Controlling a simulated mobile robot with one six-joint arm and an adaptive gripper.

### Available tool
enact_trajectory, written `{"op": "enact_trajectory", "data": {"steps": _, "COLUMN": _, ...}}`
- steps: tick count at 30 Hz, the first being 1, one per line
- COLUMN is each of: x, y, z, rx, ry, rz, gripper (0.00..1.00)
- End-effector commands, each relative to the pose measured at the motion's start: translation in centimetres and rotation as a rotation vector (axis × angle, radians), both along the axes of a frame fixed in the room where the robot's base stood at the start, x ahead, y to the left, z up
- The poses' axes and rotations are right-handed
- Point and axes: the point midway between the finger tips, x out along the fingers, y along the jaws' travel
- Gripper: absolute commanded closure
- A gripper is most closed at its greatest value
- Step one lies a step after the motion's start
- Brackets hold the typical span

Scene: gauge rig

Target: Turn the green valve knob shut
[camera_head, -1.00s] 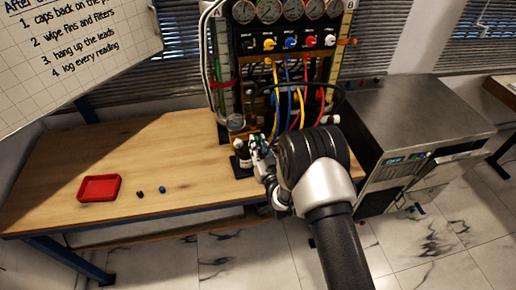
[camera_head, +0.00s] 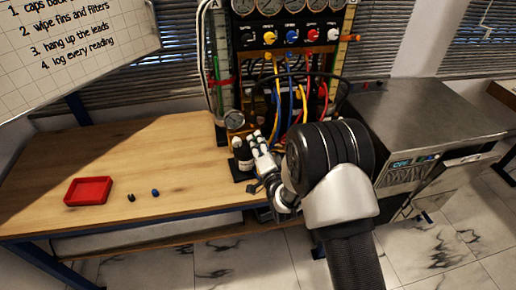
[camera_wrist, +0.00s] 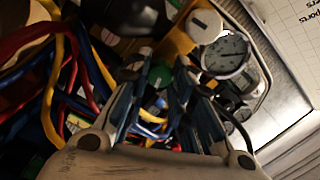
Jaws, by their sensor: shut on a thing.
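The green valve knob (camera_wrist: 160,76) shows in the wrist view between the two fingers of my gripper (camera_wrist: 158,84). The fingers are shut on it, one at each side, and partly cover its edges. In the head view my gripper (camera_head: 258,147) is at the lower front of the gauge rig (camera_head: 243,73), and the green knob cannot be made out there. My wrist and forearm hide the rig's lower right part.
A round gauge (camera_wrist: 224,54) and a white cap (camera_wrist: 205,25) are close beside the knob. Red, blue and yellow hoses (camera_head: 301,104) hang nearby. A red tray (camera_head: 88,191) lies on the open left of the bench.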

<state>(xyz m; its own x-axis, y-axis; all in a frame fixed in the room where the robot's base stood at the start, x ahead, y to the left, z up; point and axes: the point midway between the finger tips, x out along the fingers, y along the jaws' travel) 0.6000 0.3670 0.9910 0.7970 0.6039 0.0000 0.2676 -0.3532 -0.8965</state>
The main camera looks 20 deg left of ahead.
Motion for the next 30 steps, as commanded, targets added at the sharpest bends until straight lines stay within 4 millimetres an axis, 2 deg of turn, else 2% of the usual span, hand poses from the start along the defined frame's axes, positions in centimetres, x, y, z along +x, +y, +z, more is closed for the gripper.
{"op": "enact_trajectory", "data": {"steps": 12, "x": 0.05, "y": 0.01, "z": -0.02, "rx": 0.203, "ry": 0.151, "rz": 0.000, "gripper": 1.00}}
{"op": "enact_trajectory", "data": {"steps": 30, "x": 0.05, "y": 0.00, "z": 0.12, "rx": 0.254, "ry": 0.190, "rz": 0.000, "gripper": 1.00}}
